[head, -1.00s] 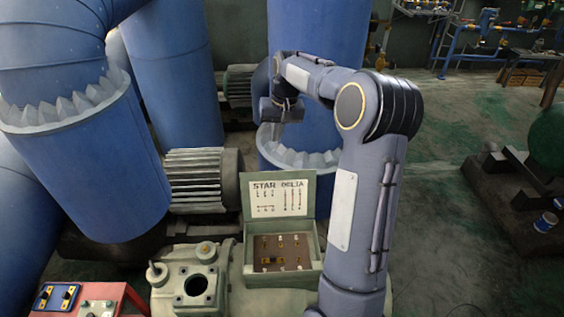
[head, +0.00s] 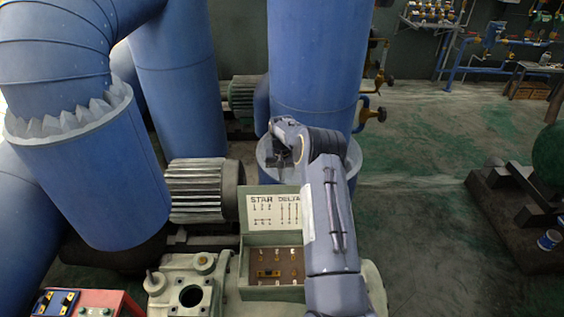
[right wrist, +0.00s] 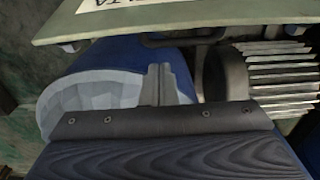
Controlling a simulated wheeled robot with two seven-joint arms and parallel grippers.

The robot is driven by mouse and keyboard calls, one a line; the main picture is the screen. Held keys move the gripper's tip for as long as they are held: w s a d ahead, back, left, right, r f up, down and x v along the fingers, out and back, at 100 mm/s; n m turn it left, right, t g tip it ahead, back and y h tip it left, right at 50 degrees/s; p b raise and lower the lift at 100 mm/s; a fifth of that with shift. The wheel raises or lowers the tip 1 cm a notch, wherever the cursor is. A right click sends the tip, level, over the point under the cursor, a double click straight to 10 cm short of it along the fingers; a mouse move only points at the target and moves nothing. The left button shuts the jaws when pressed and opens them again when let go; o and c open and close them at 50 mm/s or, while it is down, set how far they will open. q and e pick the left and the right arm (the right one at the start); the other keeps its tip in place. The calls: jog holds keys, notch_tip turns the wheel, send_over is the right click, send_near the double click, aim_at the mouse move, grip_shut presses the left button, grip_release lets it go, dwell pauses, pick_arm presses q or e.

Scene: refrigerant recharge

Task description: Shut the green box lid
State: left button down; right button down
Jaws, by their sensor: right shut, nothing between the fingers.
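The green box (head: 243,270) stands with its lid (head: 252,226) open and upright at its back. The lid's inner face carries a white card reading STAR DELTA. Inside the box is a brown panel (head: 268,260) with several small terminals. My right gripper (head: 282,162) is shut and empty, above the lid's top edge in the head view; I cannot tell its exact depth from the lid. In the right wrist view its closed fingers (right wrist: 157,82) point toward the lid's edge (right wrist: 190,30), with a visible gap in the picture. My left gripper is out of view.
A ribbed motor (head: 195,190) lies left of the lid, and large blue pipes (head: 315,60) rise behind. A pump casing (head: 188,275) adjoins the box at left, near a red control box (head: 105,302).

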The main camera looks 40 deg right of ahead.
jog(key=shift+s+a+r+p, duration=0.25)
jog(key=shift+s+a, duration=0.2)
jog(key=shift+s, duration=0.1)
jog(key=shift+s+a+r+p, duration=0.25)
jog(key=shift+s+a, duration=0.2)
jog(key=shift+s, duration=0.1)
jog(key=shift+s+a, duration=0.3)
jog(key=shift+s, duration=0.05)
